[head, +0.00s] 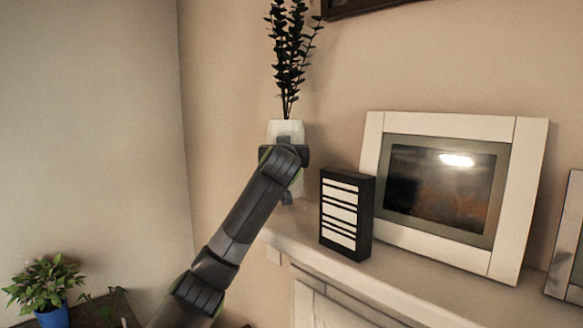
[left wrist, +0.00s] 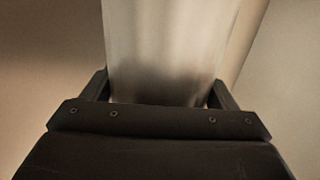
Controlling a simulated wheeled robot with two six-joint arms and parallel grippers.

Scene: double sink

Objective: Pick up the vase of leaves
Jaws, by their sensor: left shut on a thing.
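The vase of leaves is a white vase (head: 286,129) with tall dark leafy stems (head: 290,62), upright at the far left end of the mantel shelf. My left arm comes in from below in the head view, and its gripper (head: 284,155) covers the lower part of the vase. In the left wrist view the pale vase (left wrist: 168,45) fills the space between the two fingers of my left gripper (left wrist: 162,92), which is shut on it. The vase's base is hidden, so I cannot tell whether it touches the shelf. My right gripper is not in view.
A black box with white stripes (head: 345,214) stands on the shelf (head: 409,281) just right of the vase. A white-framed picture (head: 372,150) leans on the wall behind it. Another frame (head: 567,240) is at the right edge. A plant in a blue pot (head: 53,317) sits lower left.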

